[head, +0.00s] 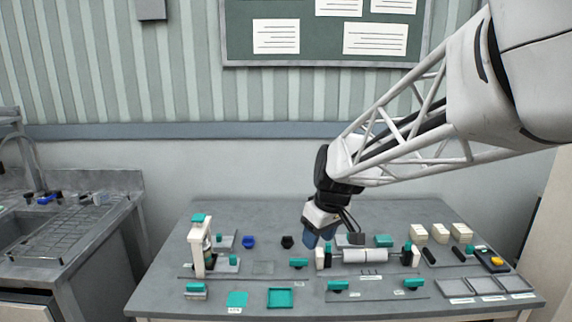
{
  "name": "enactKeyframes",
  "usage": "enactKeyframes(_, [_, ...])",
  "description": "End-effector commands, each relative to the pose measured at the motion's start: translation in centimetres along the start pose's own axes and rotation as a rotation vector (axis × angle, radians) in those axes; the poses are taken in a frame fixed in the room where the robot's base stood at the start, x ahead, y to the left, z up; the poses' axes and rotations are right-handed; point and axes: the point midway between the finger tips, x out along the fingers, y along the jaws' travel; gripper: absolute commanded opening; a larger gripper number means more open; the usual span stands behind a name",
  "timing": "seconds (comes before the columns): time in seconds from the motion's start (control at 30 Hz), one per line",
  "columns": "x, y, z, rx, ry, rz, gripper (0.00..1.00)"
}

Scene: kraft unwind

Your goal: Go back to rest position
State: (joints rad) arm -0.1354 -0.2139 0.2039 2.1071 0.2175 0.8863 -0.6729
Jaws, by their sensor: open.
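My gripper (313,238) hangs over the middle of the grey table (165,285) in the head view, fingers pointing down and a little left. It is open, and I see nothing held in it, though the fingers are small and partly blurred. My arm reaches in from the upper right. The gripper is just above and left of a white roll (365,256) lying level between two end supports. The gap between fingertips and table is hard to judge.
A white upright stand (198,248) with a teal top is at left. Blue (248,242) and black (287,242) small parts lie left of my gripper. Cream blocks (441,233) and a yellow-black device (492,261) are at right. A teal tray (281,298) is in front. The wall stands behind.

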Motion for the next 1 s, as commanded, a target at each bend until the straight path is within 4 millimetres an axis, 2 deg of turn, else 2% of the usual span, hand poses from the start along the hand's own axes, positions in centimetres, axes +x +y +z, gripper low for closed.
enactKeyframes(0.03, [-0.8, -0.3, 1.4, 0.031, 0.001, 0.011, 0.47])
enactKeyframes(0.2, [-2.5, -1.4, 5.9, 0.138, -0.003, 0.044, 0.47])
enactKeyframes(0.53, [-4.7, -3.8, 14.5, 0.352, -0.002, 0.113, 0.47])
enactKeyframes(0.8, [-5.2, -6.2, 21.4, 0.527, 0.007, 0.170, 0.47])
enactKeyframes(1.0, [-5.1, -7.5, 25.1, 0.628, 0.014, 0.205, 0.47])
